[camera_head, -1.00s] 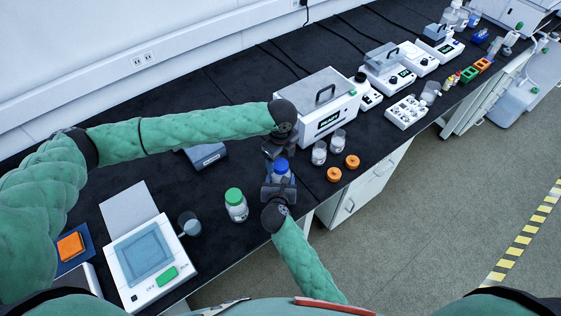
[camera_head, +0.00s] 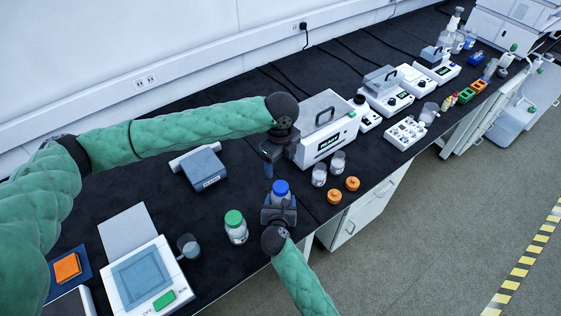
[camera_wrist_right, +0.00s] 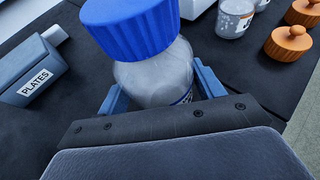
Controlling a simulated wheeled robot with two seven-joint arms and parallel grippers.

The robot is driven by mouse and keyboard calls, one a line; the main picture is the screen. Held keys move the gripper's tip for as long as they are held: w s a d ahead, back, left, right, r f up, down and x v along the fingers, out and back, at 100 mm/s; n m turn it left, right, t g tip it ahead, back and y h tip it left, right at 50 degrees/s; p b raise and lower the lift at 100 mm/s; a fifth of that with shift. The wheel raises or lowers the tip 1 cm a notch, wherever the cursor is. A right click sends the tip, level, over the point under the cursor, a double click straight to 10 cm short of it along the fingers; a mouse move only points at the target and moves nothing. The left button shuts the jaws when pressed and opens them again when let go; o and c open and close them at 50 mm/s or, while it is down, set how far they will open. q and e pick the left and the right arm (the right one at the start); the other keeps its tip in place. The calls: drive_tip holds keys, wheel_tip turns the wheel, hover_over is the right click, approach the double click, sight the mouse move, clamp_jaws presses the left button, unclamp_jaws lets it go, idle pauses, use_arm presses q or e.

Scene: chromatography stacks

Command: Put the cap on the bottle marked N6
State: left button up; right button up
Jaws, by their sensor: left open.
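A bottle (camera_wrist_right: 150,75) with a blue cap (camera_wrist_right: 130,28) on its top stands upright; the cap also shows in the head view (camera_head: 281,187). My right gripper (camera_head: 279,208) is shut on this bottle, one blue finger on each side. Only a sliver of its label shows, and I cannot read N6 on it. My left gripper (camera_head: 268,168) is open and empty, above and just behind the blue cap, apart from it.
A green-capped bottle (camera_head: 235,226) stands to the left. Two clear jars (camera_head: 319,175) and two orange lids (camera_head: 334,196) are to the right. A white device (camera_head: 330,135) stands behind, a grey PLATES box (camera_head: 203,168) to the left, and a balance (camera_head: 142,272) at front left.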

drive_tip(key=o, duration=0.4)
drive_tip(key=shift+c, duration=0.2)
use_arm(q)
drive_tip(key=shift+f, duration=0.1)
use_arm(e)
drive_tip(key=shift+s, duration=0.1)
drive_tip(key=shift+s, duration=0.25)
use_arm(q)
wheel_tip(320, 180, down, 3)
drive_tip(key=b, duration=0.3)
use_arm(e)
drive_tip(key=v, duration=0.6)
drive_tip(key=shift+s+a+r, duration=0.1)
drive_tip(key=shift+s, duration=0.1)
drive_tip(key=shift+s+r, duration=0.25)
drive_tip(key=shift+s, duration=0.05)
use_arm(q)
drive_tip(key=shift+f, duration=0.1)
use_arm(e)
drive_tip(key=shift+f, duration=0.1)
